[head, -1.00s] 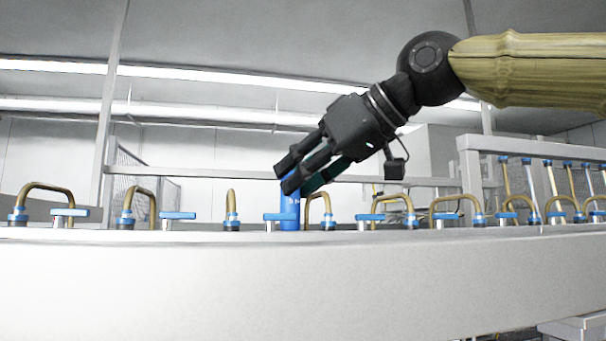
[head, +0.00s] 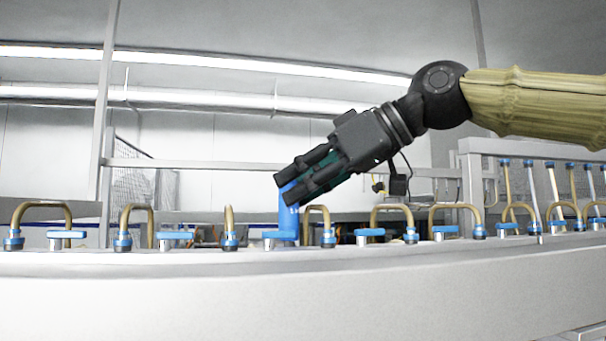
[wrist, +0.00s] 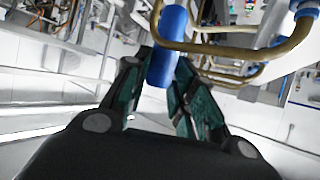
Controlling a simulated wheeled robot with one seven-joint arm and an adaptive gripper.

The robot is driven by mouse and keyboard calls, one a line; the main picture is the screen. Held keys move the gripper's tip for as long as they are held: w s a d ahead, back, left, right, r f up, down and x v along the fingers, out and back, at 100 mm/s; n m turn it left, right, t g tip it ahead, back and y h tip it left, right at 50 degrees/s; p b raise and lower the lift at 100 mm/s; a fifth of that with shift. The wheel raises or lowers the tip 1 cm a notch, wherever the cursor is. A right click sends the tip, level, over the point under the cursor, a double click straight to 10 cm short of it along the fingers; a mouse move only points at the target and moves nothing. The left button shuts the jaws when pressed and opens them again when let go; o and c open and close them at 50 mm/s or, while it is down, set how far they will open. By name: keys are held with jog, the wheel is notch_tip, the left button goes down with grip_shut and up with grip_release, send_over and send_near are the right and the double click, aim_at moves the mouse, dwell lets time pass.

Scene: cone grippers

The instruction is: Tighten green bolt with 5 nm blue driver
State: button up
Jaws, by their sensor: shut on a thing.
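A blue cylindrical driver (head: 288,221) stands about upright at the row of fittings on the long bench in the head view. My gripper (head: 286,188) comes down on it from the upper right and is shut on its top end. In the wrist view the blue driver (wrist: 163,68) lies between the two dark green-and-black fingers of my gripper (wrist: 160,75). I cannot make out a green bolt in either view.
A long pale bench (head: 120,290) runs across the front. Bent brass pipes (head: 445,212) with blue collars and blue T-shaped handles (head: 175,237) line its edge on both sides of the driver. A grey rail frame (head: 470,170) stands at the right. The space above the bench is open.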

jog(key=shift+w+d+n+g+y+p, duration=0.15)
jog(key=shift+n+g+y+p, duration=0.1)
jog(key=shift+n+g+p, duration=0.7)
jog(key=shift+w+n+g+y+p, duration=0.15)
jog(key=shift+n+g+p, duration=0.4)
jog(key=shift+p, duration=0.7)
jog(key=shift+w+d+n+g+y+p, duration=0.1)
jog(key=shift+n+g+y+p, duration=0.2)
jog(key=shift+n+g+p, duration=0.65)
jog(key=shift+a+f+m+t+b, duration=0.1)
jog(key=shift+f+m+t+b, duration=0.05)
jog(key=shift+m+t+b, duration=0.35)
